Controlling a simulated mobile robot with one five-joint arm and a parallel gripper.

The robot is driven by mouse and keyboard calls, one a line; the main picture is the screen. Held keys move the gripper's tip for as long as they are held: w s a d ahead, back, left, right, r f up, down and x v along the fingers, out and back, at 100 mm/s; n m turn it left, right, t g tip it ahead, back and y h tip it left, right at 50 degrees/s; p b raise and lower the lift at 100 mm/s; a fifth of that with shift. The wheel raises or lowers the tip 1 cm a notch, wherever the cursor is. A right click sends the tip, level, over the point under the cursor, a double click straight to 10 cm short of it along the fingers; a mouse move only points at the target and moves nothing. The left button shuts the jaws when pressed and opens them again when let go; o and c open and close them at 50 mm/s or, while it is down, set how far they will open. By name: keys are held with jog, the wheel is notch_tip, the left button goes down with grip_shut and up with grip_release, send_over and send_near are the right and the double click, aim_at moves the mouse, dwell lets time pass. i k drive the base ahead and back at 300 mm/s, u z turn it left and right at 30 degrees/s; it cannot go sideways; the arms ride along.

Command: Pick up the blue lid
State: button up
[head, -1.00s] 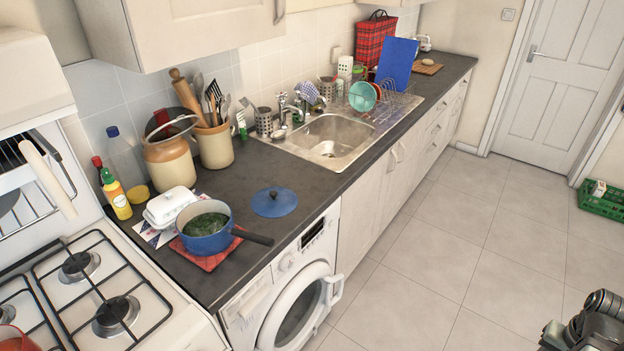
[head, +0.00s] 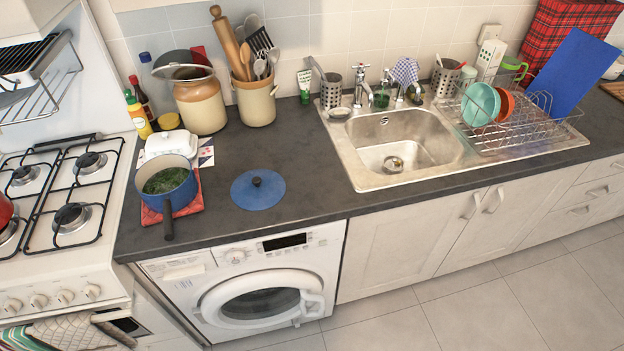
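The blue lid (head: 262,194) lies flat on the dark worktop (head: 300,165), above the washing machine. It is round with a small black knob in its middle. It lies to the right of a blue saucepan (head: 168,188) and apart from it. My gripper does not show in the head view now, so its state cannot be seen.
The saucepan holds greens and stands on a red cloth (head: 185,207), its dark handle pointing to the front. A white butter dish (head: 172,143) and utensil pot (head: 256,103) stand behind. The sink (head: 400,140) is to the right. Worktop around the lid is clear.

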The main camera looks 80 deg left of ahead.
aim_at(259, 189)
jog(key=u, duration=0.05)
jog(key=i, duration=0.5)
jog(key=u, duration=4.9)
jog(key=i, duration=1)
jog(key=z, duration=0.1)
